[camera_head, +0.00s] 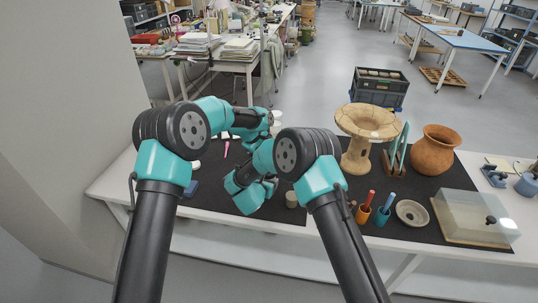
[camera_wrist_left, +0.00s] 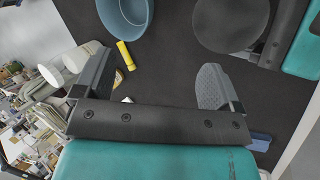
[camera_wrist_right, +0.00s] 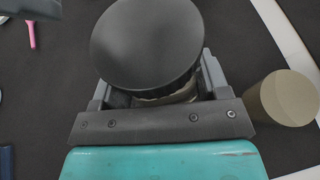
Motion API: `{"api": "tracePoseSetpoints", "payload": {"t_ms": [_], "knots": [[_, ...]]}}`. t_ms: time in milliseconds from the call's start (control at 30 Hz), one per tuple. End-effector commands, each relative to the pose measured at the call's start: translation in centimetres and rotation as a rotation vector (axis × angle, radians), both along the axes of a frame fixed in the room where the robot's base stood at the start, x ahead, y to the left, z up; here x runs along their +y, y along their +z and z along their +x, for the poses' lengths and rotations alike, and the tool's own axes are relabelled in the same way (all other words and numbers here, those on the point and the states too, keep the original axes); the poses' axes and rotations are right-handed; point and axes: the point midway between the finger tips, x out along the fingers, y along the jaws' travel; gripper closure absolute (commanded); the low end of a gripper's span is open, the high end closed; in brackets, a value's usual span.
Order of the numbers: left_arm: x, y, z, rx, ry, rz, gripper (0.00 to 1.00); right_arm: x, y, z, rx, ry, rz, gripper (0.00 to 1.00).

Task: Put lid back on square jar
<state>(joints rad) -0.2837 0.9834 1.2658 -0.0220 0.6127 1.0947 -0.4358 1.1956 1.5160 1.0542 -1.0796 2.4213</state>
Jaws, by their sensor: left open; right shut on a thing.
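My right gripper (camera_wrist_right: 155,100) is shut on a dark round thing (camera_wrist_right: 148,42), with a narrow beige band showing beneath its flat disc. I cannot tell whether this is the lid. The same disc shows at the top right of the left wrist view (camera_wrist_left: 230,22). In the head view my right gripper (camera_head: 250,192) is low over the dark mat, and its own wrist hides what it holds. My left gripper (camera_wrist_left: 152,85) is open, with nothing between its fingers; in the head view it is farther back. I cannot make out a square jar.
A beige cylinder (camera_head: 291,199) stands on the mat beside my right gripper. A blue bowl (camera_wrist_left: 148,14) and a yellow piece (camera_wrist_left: 125,55) lie near my left gripper. Orange (camera_head: 364,212) and blue (camera_head: 382,216) cups, a dish (camera_head: 411,214) and a clear box (camera_head: 470,213) stand to the right.

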Motion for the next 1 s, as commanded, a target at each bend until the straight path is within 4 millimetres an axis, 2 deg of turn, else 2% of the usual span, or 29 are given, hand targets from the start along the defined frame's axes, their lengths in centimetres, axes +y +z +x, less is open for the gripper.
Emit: {"api": "tracePoseSetpoints", "payload": {"t_ms": [133, 400, 667, 1000], "knots": [[0.5, 1.7, 1.9, -0.011, 0.262, -0.204, 0.1, -0.1, 0.1, 0.1, -0.003, -0.002, 0.0, 0.97], [-0.3, 3.6, 4.4, 0.04, 0.704, -0.56, 0.1, -0.2, 0.2, 0.1, -0.004, -0.004, -0.001, 0.97], [-0.4, 4.8, 6.3, 0.133, 1.128, -0.89, 0.1, -0.2, 0.2, 0.1, -0.004, -0.004, 0.0, 0.97], [1.1, 5.3, 7.6, 0.284, 1.691, -1.299, 0.1, -0.2, 0.2, 0.1, -0.004, -0.004, 0.0, 0.97]]}}
